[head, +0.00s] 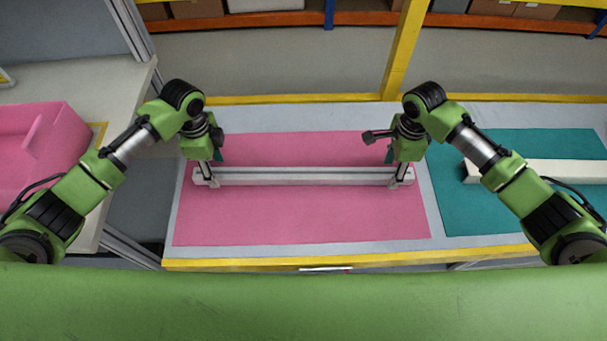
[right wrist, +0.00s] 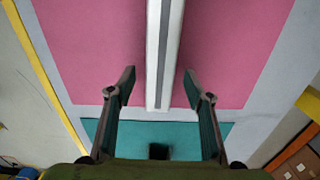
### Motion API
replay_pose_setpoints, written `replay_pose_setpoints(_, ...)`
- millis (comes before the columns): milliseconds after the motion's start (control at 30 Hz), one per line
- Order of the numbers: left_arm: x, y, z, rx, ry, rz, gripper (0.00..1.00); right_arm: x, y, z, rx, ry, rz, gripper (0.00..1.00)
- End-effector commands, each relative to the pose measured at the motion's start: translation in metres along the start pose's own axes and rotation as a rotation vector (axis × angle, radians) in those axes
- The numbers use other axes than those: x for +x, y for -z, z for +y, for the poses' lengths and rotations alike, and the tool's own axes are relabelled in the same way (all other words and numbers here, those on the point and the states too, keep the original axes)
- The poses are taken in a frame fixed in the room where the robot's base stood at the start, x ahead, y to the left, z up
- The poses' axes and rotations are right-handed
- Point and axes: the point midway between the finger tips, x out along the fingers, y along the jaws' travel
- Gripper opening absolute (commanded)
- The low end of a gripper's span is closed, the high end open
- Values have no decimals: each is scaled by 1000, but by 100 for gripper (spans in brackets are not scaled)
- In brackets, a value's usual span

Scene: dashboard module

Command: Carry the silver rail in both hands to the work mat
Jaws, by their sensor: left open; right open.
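The silver rail (head: 300,176) is a long, straight, grooved bar. It lies left to right across the pink mat (head: 300,222); whether it is flat on the mat is hard to tell. My left gripper (head: 209,180) points down at the rail's left end, fingers open. My right gripper (head: 400,180) points down at its right end, also open. In the right wrist view the rail (right wrist: 164,50) runs between the spread fingers of my right gripper (right wrist: 158,78), with a gap on each side. The left fingers' exact spacing from the rail is too small to see.
A teal mat (head: 500,217) lies right of the pink one, with a cream bar (head: 560,172) on it, partly behind my right arm. A pink moulded part (head: 45,140) sits on a side table at left. A yellow post (head: 404,50) stands behind the bench.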

Motion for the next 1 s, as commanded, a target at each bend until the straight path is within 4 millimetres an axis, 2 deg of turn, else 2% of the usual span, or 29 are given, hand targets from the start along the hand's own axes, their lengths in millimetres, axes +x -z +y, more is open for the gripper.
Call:
replay_pose_setpoints(200,17,0,1,0,-2,0,47,16,-1,0,-1,1,-1,47)
replay_pose_setpoints(500,19,0,0,1,-1,0,47,18,0,0,-1,1,0,47)
replay_pose_setpoints(533,19,0,0,0,-1,0,45,18,0,0,-1,1,0,45)
replay_pose_setpoints(567,19,0,0,0,-1,0,37,18,0,0,-1,1,0,37)
replay_pose_setpoints(700,19,0,0,0,0,0,0,18,0,0,-1,1,0,0)
replay_pose_setpoints(1000,17,0,0,0,1,1,0,17,0,-1,-1,2,-1,0)
